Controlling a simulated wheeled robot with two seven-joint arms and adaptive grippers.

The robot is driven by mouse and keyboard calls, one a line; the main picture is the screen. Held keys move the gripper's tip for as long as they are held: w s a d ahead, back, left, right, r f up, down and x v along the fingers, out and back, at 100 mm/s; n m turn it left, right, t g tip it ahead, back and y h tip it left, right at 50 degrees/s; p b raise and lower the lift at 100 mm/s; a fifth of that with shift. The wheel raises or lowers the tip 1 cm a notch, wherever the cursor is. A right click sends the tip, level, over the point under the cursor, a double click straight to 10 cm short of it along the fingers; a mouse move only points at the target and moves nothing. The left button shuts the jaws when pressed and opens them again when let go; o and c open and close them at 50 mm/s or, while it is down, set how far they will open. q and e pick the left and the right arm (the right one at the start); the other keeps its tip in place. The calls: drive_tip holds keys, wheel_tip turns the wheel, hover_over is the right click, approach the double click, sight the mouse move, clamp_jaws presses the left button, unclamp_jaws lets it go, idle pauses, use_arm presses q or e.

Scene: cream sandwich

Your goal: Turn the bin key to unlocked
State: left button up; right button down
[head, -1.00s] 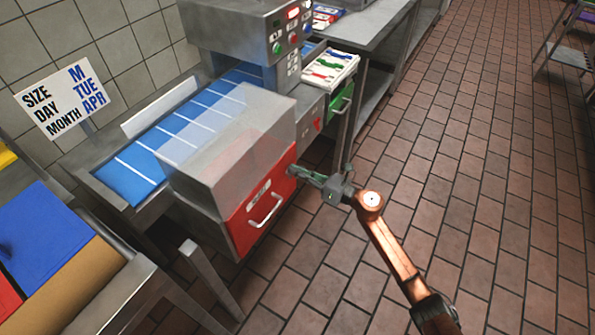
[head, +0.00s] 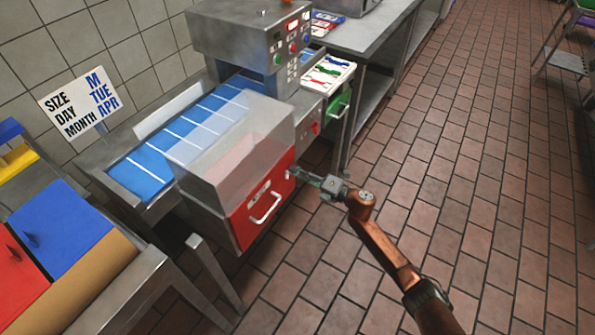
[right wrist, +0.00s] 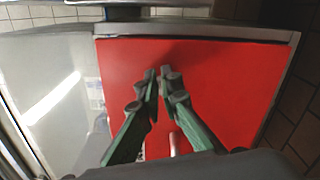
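The bin is a red drawer front (head: 240,222) with a white handle (head: 266,208) and a small label, under the machine's clear-topped box. Its red face also fills much of the right wrist view (right wrist: 225,80). My right gripper (head: 292,173) points at the upper right corner of this red front. In the right wrist view its two green-grey fingers (right wrist: 157,74) converge, tips almost together with a thin gap, close to the red face. I cannot make out the bin key; the fingertips may hide it. My left gripper is out of view.
A conveyor with blue and white bands (head: 190,135) runs behind the bin's box. A green bin (head: 338,105) with a tray on top stands to the right. A metal table with red and blue panels (head: 65,230) stands at the left.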

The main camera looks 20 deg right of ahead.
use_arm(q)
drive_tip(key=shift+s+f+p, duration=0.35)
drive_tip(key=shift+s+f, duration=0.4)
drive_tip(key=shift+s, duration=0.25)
use_arm(e)
drive_tip(key=shift+d+f+m, duration=0.15)
drive_tip(key=shift+f+m, duration=0.05)
drive_tip(key=shift+m, duration=0.9)
drive_tip(key=c, duration=2.2)
unclamp_jaws()
drive_tip(key=shift+o, duration=0.2)
drive_tip(key=v, duration=1.2)
